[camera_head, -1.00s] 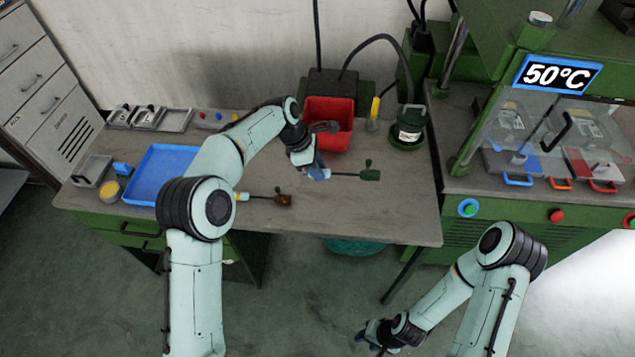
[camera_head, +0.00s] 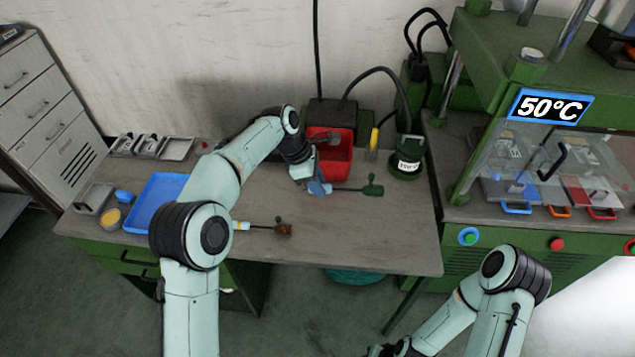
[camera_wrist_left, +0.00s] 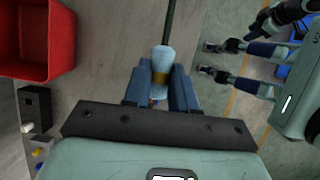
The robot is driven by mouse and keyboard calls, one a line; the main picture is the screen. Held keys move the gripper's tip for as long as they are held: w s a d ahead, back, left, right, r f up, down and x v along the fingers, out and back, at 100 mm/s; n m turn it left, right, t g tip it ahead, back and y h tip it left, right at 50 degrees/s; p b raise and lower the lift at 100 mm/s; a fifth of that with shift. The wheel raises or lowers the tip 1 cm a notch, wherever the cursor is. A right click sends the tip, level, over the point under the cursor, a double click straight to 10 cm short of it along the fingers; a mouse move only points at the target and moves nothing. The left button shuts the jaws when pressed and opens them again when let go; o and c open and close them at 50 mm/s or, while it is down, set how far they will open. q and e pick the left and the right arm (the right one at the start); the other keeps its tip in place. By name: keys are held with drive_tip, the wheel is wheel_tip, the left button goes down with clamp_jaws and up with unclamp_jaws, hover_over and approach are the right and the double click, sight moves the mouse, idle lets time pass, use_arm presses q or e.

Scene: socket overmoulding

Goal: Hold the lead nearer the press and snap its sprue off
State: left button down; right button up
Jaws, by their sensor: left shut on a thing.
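The lead nearer the press has a dark green moulded end (camera_head: 373,188) with a small upright stub on it, likely the sprue. Its cable runs left to my left gripper (camera_head: 318,187). My left gripper is shut on this lead's pale blue connector with a brass band (camera_wrist_left: 161,72), between the blue fingers in the left wrist view. The other lead (camera_head: 283,229), with a brown end, lies on the bench to the left. My right gripper (camera_wrist_left: 208,60) is empty with its fingers apart; it is mostly cut off at the bottom of the head view.
A red bin (camera_head: 346,168) stands just behind the held lead. A dark green pot (camera_head: 407,158) and a yellow-handled tool (camera_head: 374,140) are behind it to the right. A blue tray (camera_head: 143,220) is at left. The press (camera_head: 452,190) stands right. The bench's front right is clear.

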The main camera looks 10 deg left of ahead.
use_arm(q)
drive_tip(key=b, duration=0.1)
hover_over(322, 232)
drive_tip(key=a, duration=0.1)
drive_tip(key=shift+f, duration=2.8)
drive_tip(key=shift+a+f+b, duration=0.2)
drive_tip(key=shift+f+b, duration=0.65)
drive_tip(key=shift+f, duration=6.1)
use_arm(e)
drive_tip(key=shift+g, duration=0.3)
drive_tip(key=s+f, duration=0.3)
drive_tip(key=shift+s+f, duration=0.25)
drive_tip(key=shift+f, duration=0.1)
use_arm(q)
drive_tip(key=shift+f, duration=0.15)
use_arm(e)
drive_tip(key=shift+w+r, duration=0.2)
drive_tip(key=shift+r, duration=0.05)
drive_tip(key=shift+o, duration=0.4)
